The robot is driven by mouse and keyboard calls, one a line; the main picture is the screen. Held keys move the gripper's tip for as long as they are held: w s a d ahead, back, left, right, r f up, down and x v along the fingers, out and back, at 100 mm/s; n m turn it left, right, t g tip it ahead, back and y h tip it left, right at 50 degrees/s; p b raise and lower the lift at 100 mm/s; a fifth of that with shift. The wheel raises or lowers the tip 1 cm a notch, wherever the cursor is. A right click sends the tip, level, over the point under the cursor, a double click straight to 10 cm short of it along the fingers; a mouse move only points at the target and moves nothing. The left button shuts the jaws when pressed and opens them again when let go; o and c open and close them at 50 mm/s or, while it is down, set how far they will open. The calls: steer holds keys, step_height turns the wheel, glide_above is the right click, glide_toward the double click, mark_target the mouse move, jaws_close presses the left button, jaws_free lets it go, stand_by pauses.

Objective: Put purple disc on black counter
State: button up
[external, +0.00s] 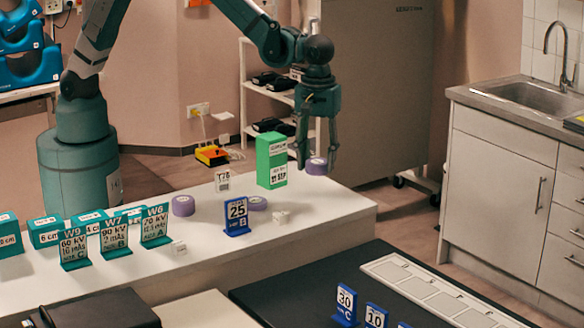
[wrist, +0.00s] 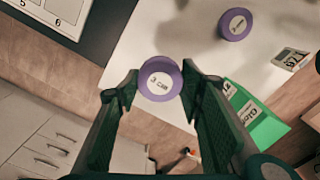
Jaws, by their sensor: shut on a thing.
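My gripper (external: 316,168) is shut on a purple disc (wrist: 160,79), with one finger on each side of it. The disc has a white label reading 3 cm. It also shows between the fingertips in the external view (external: 316,166), by the far right part of the white counter (external: 335,203); its exact height is hard to tell. Other purple discs lie on the white counter, one at its left middle (external: 183,206) and one behind the blue 25 sign (external: 256,203). The black counter (external: 290,280) is at the front right, with its middle top bare.
A green box (external: 272,160) stands just left of my gripper. A blue 25 sign (external: 237,217) and small white blocks stand on the white counter. Blue number signs (external: 346,304) and a white sectioned strip (external: 440,290) are on the black counter.

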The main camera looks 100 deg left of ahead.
steer(key=shift+w+d+f+m, duration=0.2)
steer(key=shift+w+d+m, duration=0.15)
steer(key=shift+w+m, duration=0.35)
steer(key=w+d+f+m+p, duration=0.1)
steer(key=m, duration=0.2)
steer(key=w+d+f+m, duration=0.1)
steer(key=w+m, duration=0.1)
steer(key=w+d+f+m+p, duration=0.1)
steer(key=w+m, duration=0.1)
steer(key=m, duration=0.1)
steer(key=shift+d+f+m+p, duration=0.1)
steer(key=shift+d+m+p, duration=0.2)
steer(key=shift+d+p, duration=0.05)
steer(key=w+d+f+m+p, duration=0.3)
steer(key=w+d+f+m, duration=0.2)
steer(key=m, duration=0.7)
steer(key=shift+w+d+f, duration=0.2)
steer(key=shift+w+f, duration=0.15)
steer(key=shift+f, duration=0.15)
steer(key=shift+f+p, duration=0.4)
steer(key=shift+f, duration=2.7)
steer(key=shift+f, duration=0.1)
steer(key=shift+f, duration=1.8)
